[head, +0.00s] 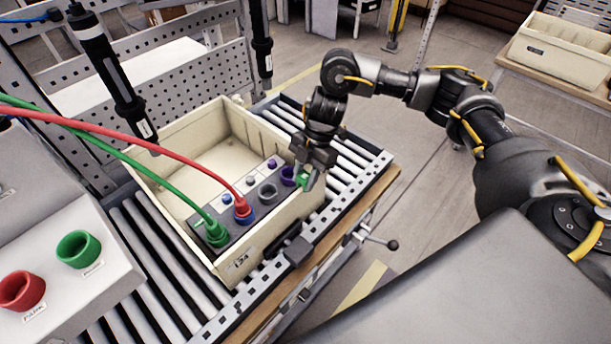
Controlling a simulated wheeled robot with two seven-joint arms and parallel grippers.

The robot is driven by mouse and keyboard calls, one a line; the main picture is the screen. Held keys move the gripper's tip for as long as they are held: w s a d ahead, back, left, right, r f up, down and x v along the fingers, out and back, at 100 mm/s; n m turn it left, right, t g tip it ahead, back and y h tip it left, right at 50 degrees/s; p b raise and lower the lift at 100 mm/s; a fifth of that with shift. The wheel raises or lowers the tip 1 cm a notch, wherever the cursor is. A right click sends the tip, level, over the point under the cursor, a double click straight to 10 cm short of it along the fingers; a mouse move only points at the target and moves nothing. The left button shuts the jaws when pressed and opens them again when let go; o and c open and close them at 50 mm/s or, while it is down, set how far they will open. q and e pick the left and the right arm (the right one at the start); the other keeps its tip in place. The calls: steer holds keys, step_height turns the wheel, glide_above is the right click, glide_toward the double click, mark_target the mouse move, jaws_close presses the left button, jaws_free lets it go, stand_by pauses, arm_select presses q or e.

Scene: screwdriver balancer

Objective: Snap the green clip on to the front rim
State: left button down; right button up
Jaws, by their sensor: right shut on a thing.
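The green clip (304,181) is between the fingers of my right gripper (309,178), which is shut on it. The gripper points down at the right side of a cream crate (262,232). The clip is at or just above the crate's near-right rim, beside a purple socket. I cannot tell whether it touches the rim, and the fingers hide part of it. My left gripper is not in view.
A grey panel (232,244) in the crate holds a green plug (215,234), a red plug (242,208) and other sockets. Their hoses cross from the left. Black screwdrivers (112,75) hang over the crate. The crate stands on a roller conveyor (150,285). A grey box with red and green cups (78,249) is at left.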

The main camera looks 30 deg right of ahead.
steer(key=shift+f, duration=0.7)
stand_by(1.6)
steer(key=shift+w, duration=0.1)
stand_by(0.4)
steer(key=o, duration=1.2)
steer(key=b+v, duration=0.1)
steer(key=v, duration=0.9)
steer(key=shift+d+r, duration=0.1)
steer(key=shift+r, duration=0.25)
steer(key=shift+d, duration=0.1)
